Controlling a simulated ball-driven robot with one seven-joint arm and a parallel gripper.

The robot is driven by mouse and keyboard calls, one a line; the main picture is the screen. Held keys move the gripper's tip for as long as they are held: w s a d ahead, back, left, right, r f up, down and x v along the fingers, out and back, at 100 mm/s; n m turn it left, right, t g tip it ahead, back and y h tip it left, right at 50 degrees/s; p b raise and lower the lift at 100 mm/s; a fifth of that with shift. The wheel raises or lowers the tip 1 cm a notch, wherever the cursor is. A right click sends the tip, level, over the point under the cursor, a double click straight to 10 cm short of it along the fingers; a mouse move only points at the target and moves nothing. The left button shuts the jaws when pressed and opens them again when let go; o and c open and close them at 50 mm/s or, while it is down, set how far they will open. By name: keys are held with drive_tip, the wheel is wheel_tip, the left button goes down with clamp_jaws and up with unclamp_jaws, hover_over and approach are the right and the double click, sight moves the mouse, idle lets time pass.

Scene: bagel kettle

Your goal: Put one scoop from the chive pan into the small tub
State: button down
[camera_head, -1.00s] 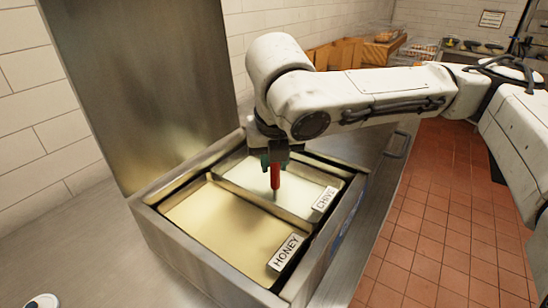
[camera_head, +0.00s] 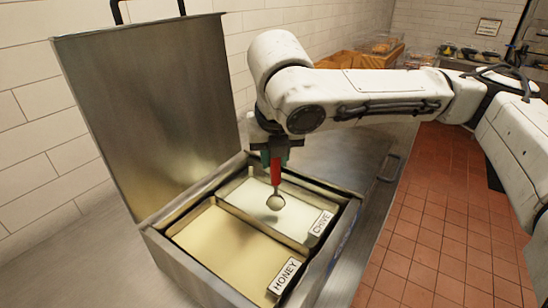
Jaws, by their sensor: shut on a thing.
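The chive pan (camera_head: 298,222) holds a pale spread and has a CHIVE label on its right end. It sits in the metal well, behind the honey pan. My gripper (camera_head: 275,158) is shut on the red handle of a scoop (camera_head: 276,176) and holds it upright over the chive pan. A rounded, cream-coloured end (camera_head: 275,202) shows at the bottom of the scoop. It looks just above the spread, though the exact gap is hard to tell. I do not see the small tub.
The honey pan (camera_head: 222,248) with its HONEY label lies in front of the chive pan. The open metal lid (camera_head: 145,110) stands up at the left.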

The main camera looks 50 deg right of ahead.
wheel_tip(320, 180, up, 6)
drive_tip(key=d+p, duration=0.1)
drive_tip(key=p, duration=0.4)
drive_tip(key=shift+w, duration=0.35)
